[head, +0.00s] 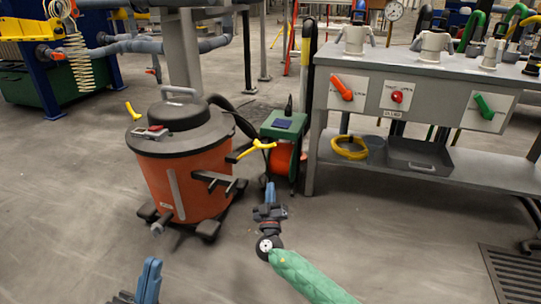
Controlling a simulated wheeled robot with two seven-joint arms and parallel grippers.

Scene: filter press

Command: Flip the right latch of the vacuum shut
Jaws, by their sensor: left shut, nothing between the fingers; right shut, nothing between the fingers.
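The vacuum (172,182) is an orange drum with a dark grey lid and a black motor head, standing on a dark wheeled base left of centre. Its right latch (257,147) is a yellow lever that sticks out to the right from the drum's upper side, away from the wall. The other yellow latch (131,111) stands up at the lid's left edge. My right gripper (270,188) is shut and empty, below and right of the right latch, apart from it. My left gripper (152,268) is shut and empty at the bottom edge, in front of the vacuum.
A grey bench (420,88) with red and green handles stands at the right, with a yellow hose coil (349,148) on its lower shelf. A small green-and-orange unit (284,131) stands between bench and vacuum. A floor grate (515,272) lies lower right. The front floor is clear.

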